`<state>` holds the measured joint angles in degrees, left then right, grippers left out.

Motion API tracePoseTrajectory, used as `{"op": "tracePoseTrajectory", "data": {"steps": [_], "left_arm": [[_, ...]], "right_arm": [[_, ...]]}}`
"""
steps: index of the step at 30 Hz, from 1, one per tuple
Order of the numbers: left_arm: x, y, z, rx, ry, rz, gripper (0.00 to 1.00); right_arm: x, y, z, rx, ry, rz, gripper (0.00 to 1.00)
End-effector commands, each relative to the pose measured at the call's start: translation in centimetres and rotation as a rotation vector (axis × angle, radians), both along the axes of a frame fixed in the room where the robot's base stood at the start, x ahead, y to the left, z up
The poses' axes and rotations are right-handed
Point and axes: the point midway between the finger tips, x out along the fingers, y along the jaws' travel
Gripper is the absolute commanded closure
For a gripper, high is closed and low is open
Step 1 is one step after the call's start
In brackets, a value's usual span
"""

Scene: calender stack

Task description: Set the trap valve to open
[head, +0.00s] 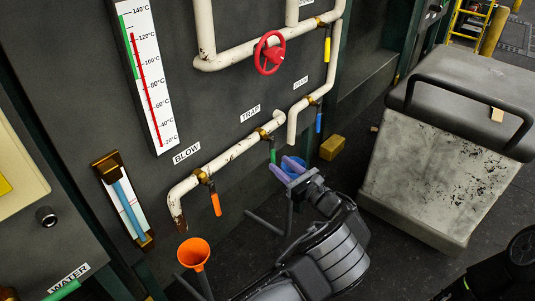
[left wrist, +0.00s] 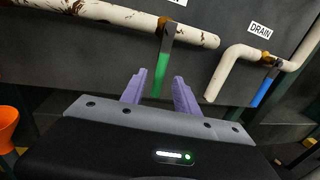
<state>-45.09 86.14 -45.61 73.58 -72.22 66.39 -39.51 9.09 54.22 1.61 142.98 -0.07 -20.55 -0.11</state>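The trap valve has a green handle (head: 272,155) that hangs down from a brass fitting on the white pipe under the TRAP label (head: 250,113). In the left wrist view the green handle (left wrist: 161,74) hangs between the two purple fingers, with gaps on both sides. My left gripper (head: 286,168) is open, with its fingertips close to the lower end of the handle. How deep the handle sits between the fingers is hard to tell. My right gripper is not in view; only part of my right arm shows at the lower right.
An orange blow handle (head: 215,204), a blue drain handle (head: 318,123) and a yellow handle (head: 327,49) hang nearby. A red handwheel (head: 269,53) is above. An orange funnel (head: 193,253) stands at lower left. A grey bin (head: 432,170) stands right.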

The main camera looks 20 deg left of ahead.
Motion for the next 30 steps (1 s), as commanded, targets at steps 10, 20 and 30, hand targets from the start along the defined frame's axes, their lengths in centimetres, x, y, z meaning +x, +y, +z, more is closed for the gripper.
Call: {"op": "tracePoseTrajectory", "data": {"steps": [10,20,30], "left_arm": [[2.5,4.0,0.0,0.0,0.0,0.002,0.63],[4.0,6.2,0.0,-0.001,0.001,-0.001,0.63],[4.0,6.2,0.0,-0.001,0.001,0.0,0.74]], "right_arm": [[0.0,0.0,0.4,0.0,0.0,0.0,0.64],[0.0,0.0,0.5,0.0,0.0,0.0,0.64],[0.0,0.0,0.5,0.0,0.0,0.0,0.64]]}}
